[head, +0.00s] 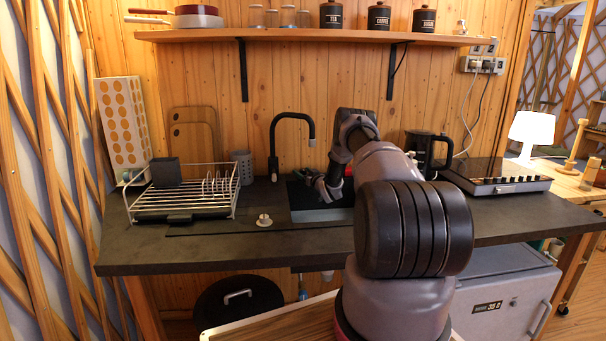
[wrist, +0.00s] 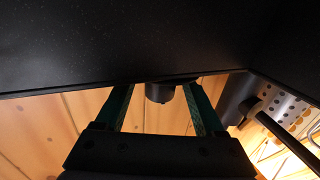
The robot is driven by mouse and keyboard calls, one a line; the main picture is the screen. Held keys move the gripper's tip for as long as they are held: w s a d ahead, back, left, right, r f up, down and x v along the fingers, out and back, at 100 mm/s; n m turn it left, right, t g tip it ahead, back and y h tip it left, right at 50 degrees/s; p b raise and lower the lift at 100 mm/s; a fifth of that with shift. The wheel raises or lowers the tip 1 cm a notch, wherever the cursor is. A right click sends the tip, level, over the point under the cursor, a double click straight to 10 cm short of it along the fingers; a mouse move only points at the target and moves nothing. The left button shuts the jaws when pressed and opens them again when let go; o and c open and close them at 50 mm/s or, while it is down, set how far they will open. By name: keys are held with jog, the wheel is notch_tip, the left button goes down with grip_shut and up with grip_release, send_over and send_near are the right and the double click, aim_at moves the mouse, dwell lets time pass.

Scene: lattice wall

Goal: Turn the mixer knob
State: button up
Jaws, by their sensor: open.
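In the head view the black tap (head: 273,140) stands behind the sink (head: 318,210). My gripper (head: 322,188) reaches over the sink, to the right of the tap, partly hidden by my own arm. In the wrist view a short dark round knob (wrist: 160,92) shows against the edge of a large dark surface. The two green-lined fingers of my gripper (wrist: 157,100) are open, one on each side of the knob with a gap to it. I cannot make out the knob in the head view.
A dish rack (head: 185,198) and a perforated cup (head: 241,165) stand left of the tap. A black jug (head: 428,150) and a knobbed black appliance (head: 500,178) stand at the right. A small pale plug (head: 264,220) lies in front of the sink. The front counter (head: 225,245) is clear.

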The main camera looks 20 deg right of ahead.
grip_shut()
jog(key=shift+m+h, duration=0.8)
jog(key=shift+h, duration=0.4)
grip_release()
jog(key=s, duration=1)
jog(key=shift+s+a, duration=0.25)
jog(key=shift+s, duration=0.15)
